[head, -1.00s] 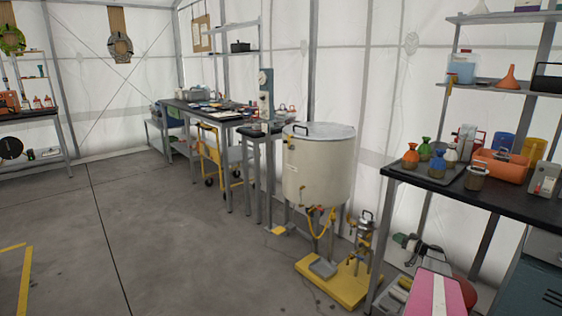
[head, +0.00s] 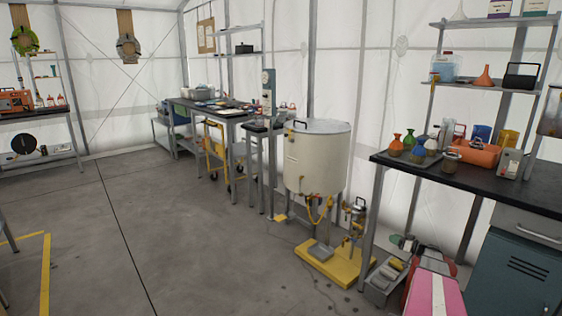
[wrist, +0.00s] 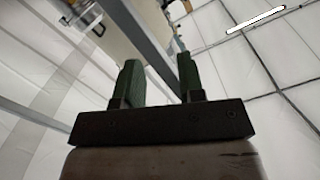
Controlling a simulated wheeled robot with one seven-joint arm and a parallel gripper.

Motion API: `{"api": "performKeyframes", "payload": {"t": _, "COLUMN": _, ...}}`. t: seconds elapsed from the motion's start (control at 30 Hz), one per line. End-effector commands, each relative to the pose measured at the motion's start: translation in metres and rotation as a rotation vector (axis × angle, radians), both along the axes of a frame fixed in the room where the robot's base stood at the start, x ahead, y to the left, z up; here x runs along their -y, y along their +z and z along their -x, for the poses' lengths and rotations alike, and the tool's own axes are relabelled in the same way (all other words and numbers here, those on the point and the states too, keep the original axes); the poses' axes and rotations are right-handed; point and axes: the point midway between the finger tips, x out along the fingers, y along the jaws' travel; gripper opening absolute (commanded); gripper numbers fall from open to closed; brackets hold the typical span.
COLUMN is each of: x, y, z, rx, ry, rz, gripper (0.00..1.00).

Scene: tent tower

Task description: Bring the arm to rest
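My gripper (wrist: 158,75) shows in the wrist view, with two dark green fingers standing apart on a dark bar. Nothing is between the fingers, so it is open and empty. Behind it the wrist view shows white tent fabric (wrist: 265,75) with dark seams, a grey metal post (wrist: 140,40) and part of a pale shelf or vessel near the top. My arm and gripper are not in the head view.
A cream tank (head: 317,160) on a yellow base (head: 335,266) stands mid-right. A dark-topped bench (head: 510,190) with coloured flasks is on the right, near a pink-and-white box (head: 435,295). A long bench (head: 215,112) lines the back. The grey floor (head: 165,225) at left-centre is clear.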

Motion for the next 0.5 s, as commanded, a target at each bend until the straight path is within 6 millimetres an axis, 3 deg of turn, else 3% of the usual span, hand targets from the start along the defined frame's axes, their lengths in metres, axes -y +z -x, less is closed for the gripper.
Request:
{"api": "performKeyframes", "payload": {"t": 0.27, "x": -0.060, "y": 0.004, "z": 0.013, "rx": -0.150, "ry": 0.082, "rz": 0.016, "gripper": 0.36}}
{"api": "performKeyframes", "payload": {"t": 0.5, "x": -0.142, "y": 0.007, "z": 0.041, "rx": -0.386, "ry": 0.176, "rz": 0.066, "gripper": 0.36}}
